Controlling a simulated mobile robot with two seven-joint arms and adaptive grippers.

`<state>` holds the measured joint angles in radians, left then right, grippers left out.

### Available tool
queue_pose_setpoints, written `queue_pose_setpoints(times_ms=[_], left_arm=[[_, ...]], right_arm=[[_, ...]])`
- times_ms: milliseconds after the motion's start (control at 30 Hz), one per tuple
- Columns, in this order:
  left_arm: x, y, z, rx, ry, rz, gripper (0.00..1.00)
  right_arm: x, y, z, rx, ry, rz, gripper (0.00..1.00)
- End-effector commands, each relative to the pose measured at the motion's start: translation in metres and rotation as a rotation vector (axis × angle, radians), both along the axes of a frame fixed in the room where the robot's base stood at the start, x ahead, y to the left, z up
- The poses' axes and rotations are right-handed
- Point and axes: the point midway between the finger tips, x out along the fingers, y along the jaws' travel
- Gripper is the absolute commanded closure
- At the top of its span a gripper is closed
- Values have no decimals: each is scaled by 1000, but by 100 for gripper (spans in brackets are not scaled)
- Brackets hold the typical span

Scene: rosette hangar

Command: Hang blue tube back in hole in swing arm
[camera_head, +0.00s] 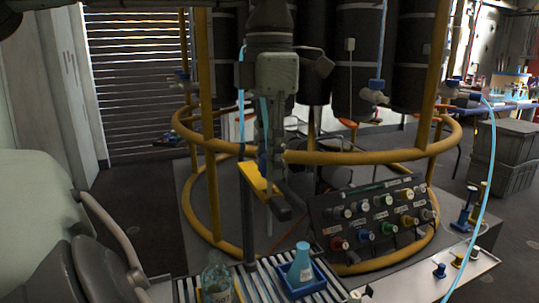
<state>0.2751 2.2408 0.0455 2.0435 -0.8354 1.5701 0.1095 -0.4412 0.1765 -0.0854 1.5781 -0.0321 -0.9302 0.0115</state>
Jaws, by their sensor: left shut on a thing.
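My left gripper (266,152) comes down from the top centre, pointing down, its fingers closed. Light blue tube (241,97) shows beside its left side and between its fingers. A thin pale length hangs below the fingertips, in front of the frame. The yellow swing arm (258,181) sits on a dark post, just below and left of the fingertips, with a black end to the right. The hole in the swing arm cannot be made out, nor whether the tube touches the arm. My right gripper is not in view.
A slatted rack (327,281) below carries a blue-tinted flask (300,266) in a blue tray and a clear bottle (216,280). A yellow ring frame (375,157) stands behind. A panel of knobs (378,218) is to the right. Another light blue hose (491,150) hangs at the right.

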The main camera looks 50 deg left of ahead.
Motion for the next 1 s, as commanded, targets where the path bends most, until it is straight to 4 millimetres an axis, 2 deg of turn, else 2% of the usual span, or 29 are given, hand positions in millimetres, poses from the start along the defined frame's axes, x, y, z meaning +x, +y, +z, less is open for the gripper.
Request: queue_pose_setpoints(times_ms=[400,1000], left_arm=[[0,0,-18,0,0,0,99],[0,0,-25,-1,0,-1,99]], right_arm=[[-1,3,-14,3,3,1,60],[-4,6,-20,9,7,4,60]])
